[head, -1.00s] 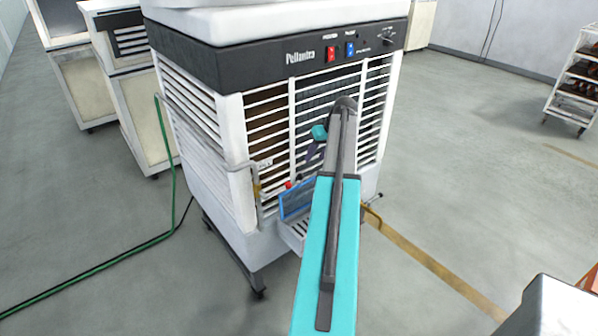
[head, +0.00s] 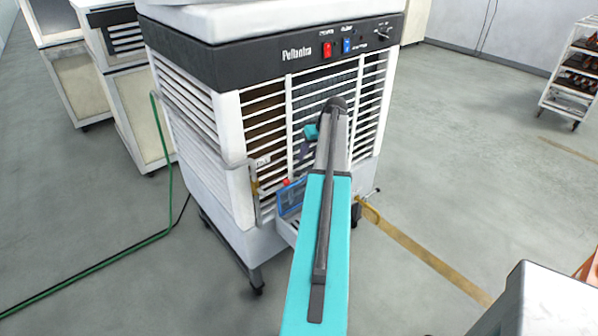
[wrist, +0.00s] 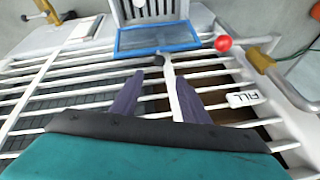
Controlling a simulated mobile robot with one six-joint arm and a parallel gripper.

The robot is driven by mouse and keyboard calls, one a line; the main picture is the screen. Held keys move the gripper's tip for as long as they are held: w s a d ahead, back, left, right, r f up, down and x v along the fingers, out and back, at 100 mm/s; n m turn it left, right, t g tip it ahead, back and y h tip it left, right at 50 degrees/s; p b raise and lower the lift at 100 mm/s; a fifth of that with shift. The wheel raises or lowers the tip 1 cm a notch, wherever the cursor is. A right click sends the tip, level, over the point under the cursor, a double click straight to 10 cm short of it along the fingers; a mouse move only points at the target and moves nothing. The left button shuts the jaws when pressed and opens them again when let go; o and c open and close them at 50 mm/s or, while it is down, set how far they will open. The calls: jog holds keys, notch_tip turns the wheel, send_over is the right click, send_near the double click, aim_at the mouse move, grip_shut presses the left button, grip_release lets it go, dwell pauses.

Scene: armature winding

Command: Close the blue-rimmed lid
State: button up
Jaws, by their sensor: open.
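The blue-rimmed lid (head: 291,197) is low on the front of the white cooler. My arm hides its right part in the head view. In the wrist view the lid (wrist: 155,40) lies across the top middle, with a grey pane inside the blue frame and a slotted white ledge (wrist: 150,10) beyond it. It seems to stand raised by the ledge, but its exact angle is hard to tell. My gripper (wrist: 157,88) is open and empty over the louvres, its two dark fingers pointing toward the lid. In the head view my gripper (head: 305,150) is partly hidden by my arm.
The cooler (head: 232,165) has white louvres. A red knob (wrist: 223,43) sits right of the lid in the wrist view, near a FILL label (wrist: 246,98) and pipe. A green hose (head: 172,190) runs along the floor at left.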

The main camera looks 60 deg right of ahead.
aim_at(299, 171)
jog(key=shift+p+x, duration=1.95)
jog(key=shift+x, duration=3.9)
